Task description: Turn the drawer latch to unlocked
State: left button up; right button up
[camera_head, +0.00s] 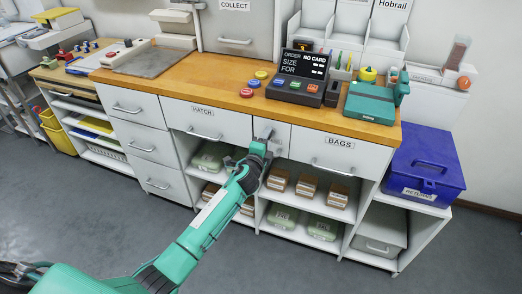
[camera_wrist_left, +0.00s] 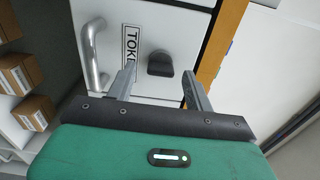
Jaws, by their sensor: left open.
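The drawer latch is a small dark knob (camera_wrist_left: 160,63) on a white drawer front (camera_wrist_left: 148,20) in the left wrist view. The part of the drawer's label that shows reads "TOKE". My left gripper (camera_wrist_left: 159,76) is open, with one finger on either side of the latch in the picture. I cannot tell whether the fingers touch it. In the head view my left gripper (camera_head: 264,134) is at the narrow drawer (camera_head: 283,136) between the HATCH and BAGS drawers, and hides the latch. My right gripper is not in view.
A bar handle (camera_wrist_left: 92,52) stands out beside the latch. The HATCH drawer (camera_head: 185,112) and BAGS drawer (camera_head: 314,143) flank the narrow drawer under the wooden counter (camera_head: 222,90). Shelves below hold brown boxes (camera_head: 307,187). A blue box (camera_head: 425,160) stands at the right.

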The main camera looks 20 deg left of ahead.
pick_arm(q)
jog(key=s, duration=1.3)
jog(key=shift+s+a, duration=0.15)
jog(key=shift+a, duration=0.1)
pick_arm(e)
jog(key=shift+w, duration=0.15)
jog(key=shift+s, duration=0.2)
